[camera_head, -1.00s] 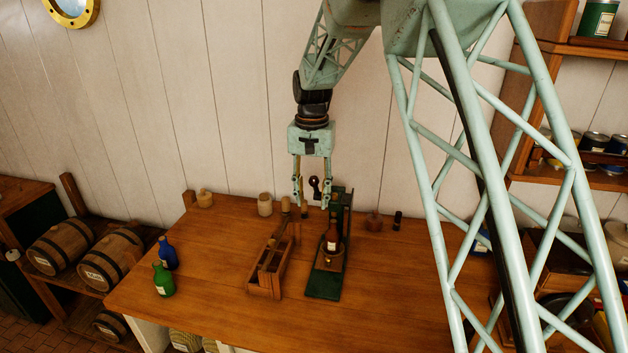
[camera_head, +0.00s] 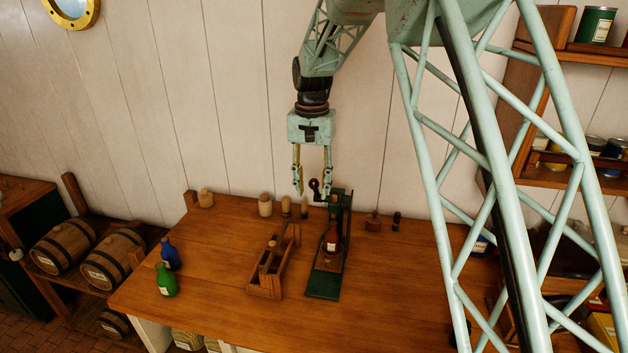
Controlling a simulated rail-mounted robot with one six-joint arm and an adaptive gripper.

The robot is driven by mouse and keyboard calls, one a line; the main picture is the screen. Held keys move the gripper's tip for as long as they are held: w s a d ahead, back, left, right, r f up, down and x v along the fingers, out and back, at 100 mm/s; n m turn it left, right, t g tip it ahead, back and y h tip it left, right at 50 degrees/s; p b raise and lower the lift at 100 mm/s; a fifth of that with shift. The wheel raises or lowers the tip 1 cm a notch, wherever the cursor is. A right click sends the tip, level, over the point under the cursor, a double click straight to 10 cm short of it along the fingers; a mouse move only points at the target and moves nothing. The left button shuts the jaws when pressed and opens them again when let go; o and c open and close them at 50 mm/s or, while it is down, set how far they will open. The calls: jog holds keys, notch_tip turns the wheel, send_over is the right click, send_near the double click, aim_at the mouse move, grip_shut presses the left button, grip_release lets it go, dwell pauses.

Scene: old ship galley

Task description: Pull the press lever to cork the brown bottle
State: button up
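The brown bottle (camera_head: 332,238) stands upright in the green corking press (camera_head: 323,284), right of the table's middle. A small light-coloured piece shows above its neck; I cannot tell whether it is a cork or part of the press. The press lever (camera_head: 314,184) is dark with a round knob and shows at the upper left of the press. My gripper (camera_head: 312,190) points down above and behind the press. Its two fingers are apart, with the lever knob appearing between them. I cannot tell whether either finger touches it. The gripper holds nothing visible.
A wooden carrier (camera_head: 265,285) stands just left of the press. Blue (camera_head: 170,254) and green (camera_head: 165,281) bottles stand at the table's left. Corks and small jars line the back edge near the wall. The table front is clear.

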jog(key=shift+r+p, duration=0.6)
jog(key=shift+r, duration=0.65)
jog(key=s+d+r+t+b, duration=0.1)
jog(key=s+d+r+b, duration=0.1)
jog(key=s+d+r, duration=0.55)
jog(key=s+d+r+n+b, duration=0.1)
jog(key=s+d+r+b, duration=0.2)
jog(key=s, duration=0.7)
jog(key=s+d+r+t+b, duration=0.1)
jog(key=s+d+r+b, duration=0.15)
jog(key=s+d, duration=0.45)
jog(key=s+d+f+b, duration=0.1)
jog(key=s+d+f, duration=0.1)
jog(key=s, duration=0.8)
jog(key=s+d+f+t+b, duration=0.1)
jog(key=s+d+f+b, duration=0.1)
jog(key=s, duration=0.8)
jog(key=s+d+f+n+t+b, duration=0.1)
jog(key=s+d+f+b, duration=0.1)
jog(key=s, duration=0.8)
jog(key=shift+s+d+f, duration=0.35)
jog(key=shift+d+f, duration=0.3)
